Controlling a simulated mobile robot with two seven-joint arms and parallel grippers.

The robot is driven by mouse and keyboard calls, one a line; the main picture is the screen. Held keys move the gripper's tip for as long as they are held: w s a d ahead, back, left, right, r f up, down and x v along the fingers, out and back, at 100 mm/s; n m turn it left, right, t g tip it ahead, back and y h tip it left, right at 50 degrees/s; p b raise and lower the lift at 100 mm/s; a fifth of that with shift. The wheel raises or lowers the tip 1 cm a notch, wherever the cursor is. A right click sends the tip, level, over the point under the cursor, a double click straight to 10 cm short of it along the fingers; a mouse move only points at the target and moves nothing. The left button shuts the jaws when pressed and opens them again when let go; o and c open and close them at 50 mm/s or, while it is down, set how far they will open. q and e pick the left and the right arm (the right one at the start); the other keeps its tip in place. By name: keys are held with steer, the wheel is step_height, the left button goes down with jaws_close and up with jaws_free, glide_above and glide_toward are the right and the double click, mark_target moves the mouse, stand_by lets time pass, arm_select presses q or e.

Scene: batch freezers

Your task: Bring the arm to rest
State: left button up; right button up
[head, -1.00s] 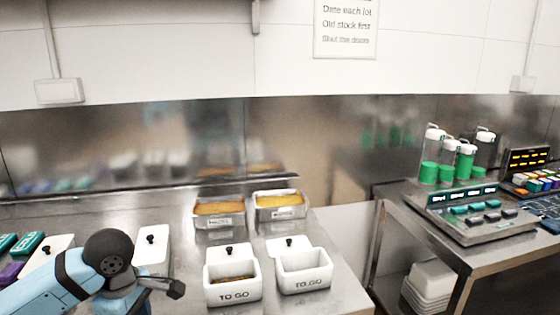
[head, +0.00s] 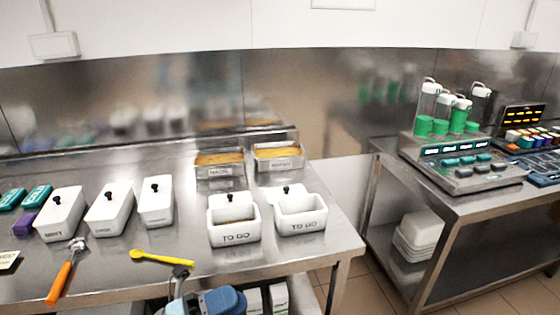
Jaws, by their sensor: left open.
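My left gripper (head: 180,273) is low at the bottom of the head view, at the table's front edge, with part of my blue arm beside it. It shows only in part and its jaws are open, with nothing seen in them. It is apart from the white tubs and just below a yellow spoon (head: 161,257) in the picture. My right gripper is out of view.
Two metal pans (head: 219,171) (head: 278,163) stand behind. A second bench (head: 480,204) with a control panel (head: 462,180) is at right.

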arm_select(q)
steer(key=w+a+f+n+t+y, duration=0.1)
steer(key=a+f+n+t+y, duration=0.25)
steer(key=n+t, duration=0.4)
steer(key=w+a+f+n+t+y, duration=0.15)
steer(key=f+n+t+y, duration=0.3)
steer(key=n, duration=0.65)
steer(key=s+a+f+n+g+y, duration=0.35)
steer(key=s+f+n+y, duration=0.2)
steer(key=f+n, duration=0.35)
steer(key=s+a+f+n+g+y, duration=0.2)
steer(key=s+f+n+g+y, duration=0.2)
steer(key=s+f+n, duration=0.45)
step_height(320, 180, up, 12)
steer(key=m+p, duration=0.2)
steer(key=p, duration=1.4)
steer(key=shift+w+a+f+m, duration=0.15)
steer(key=shift+a+f+m, duration=0.05)
steer(key=shift+a+m, duration=0.15)
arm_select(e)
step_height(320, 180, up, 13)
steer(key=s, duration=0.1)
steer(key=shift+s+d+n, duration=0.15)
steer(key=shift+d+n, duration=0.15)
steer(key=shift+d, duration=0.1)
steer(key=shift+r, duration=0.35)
